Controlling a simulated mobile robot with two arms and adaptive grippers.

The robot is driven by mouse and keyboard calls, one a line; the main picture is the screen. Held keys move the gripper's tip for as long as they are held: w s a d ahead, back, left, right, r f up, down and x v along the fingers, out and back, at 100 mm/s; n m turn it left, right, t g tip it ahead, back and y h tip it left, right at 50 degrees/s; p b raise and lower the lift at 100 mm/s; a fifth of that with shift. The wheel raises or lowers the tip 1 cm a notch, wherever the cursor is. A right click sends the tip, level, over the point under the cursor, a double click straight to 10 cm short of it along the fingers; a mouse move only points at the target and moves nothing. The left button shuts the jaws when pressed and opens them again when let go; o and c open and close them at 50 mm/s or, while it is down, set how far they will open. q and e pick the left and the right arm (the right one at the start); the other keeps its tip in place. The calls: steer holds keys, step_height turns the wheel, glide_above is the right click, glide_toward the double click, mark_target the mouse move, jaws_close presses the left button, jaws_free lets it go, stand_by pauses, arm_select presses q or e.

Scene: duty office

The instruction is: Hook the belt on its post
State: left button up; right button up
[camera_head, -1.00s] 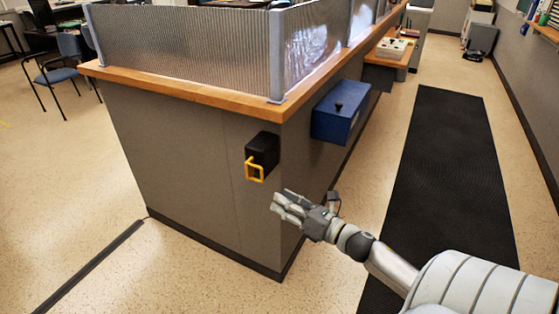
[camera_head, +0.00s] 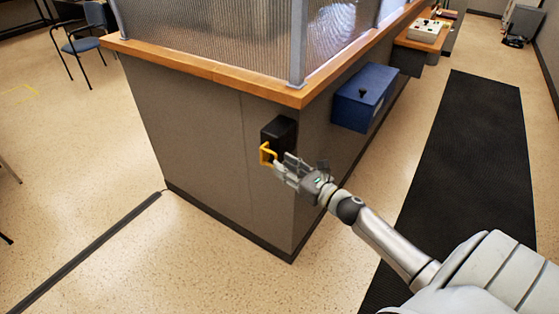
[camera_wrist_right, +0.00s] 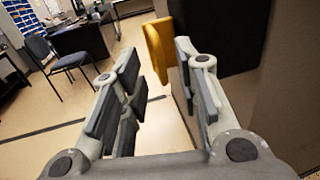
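The belt's black housing (camera_head: 280,130) is mounted on the grey end panel of the counter. A yellow loop-shaped end piece (camera_head: 266,154) sticks out from its front; no belt strap shows pulled out. My right gripper (camera_head: 281,166) is right beside the yellow piece in the head view. In the right wrist view my right gripper (camera_wrist_right: 157,82) is open with nothing between its fingers. There the yellow piece (camera_wrist_right: 160,50) is just ahead, near the right finger, and the black housing (camera_wrist_right: 222,32) is to its right. I see no post. My left gripper is out of view.
The counter (camera_head: 205,140) has a wooden top and a ribbed glass screen. A blue box (camera_head: 364,97) is mounted on its right side. A dark strip (camera_head: 85,252) lies on the floor at left. A black mat (camera_head: 465,170) covers the floor at right. Chairs stand at the back left.

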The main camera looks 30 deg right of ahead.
steer(key=shift+w+a, duration=0.15)
steer(key=shift+w, duration=0.55)
steer(key=shift+w+a, duration=0.1)
steer(key=shift+w, duration=0.6)
steer(key=shift+c, duration=0.2)
jaws_close()
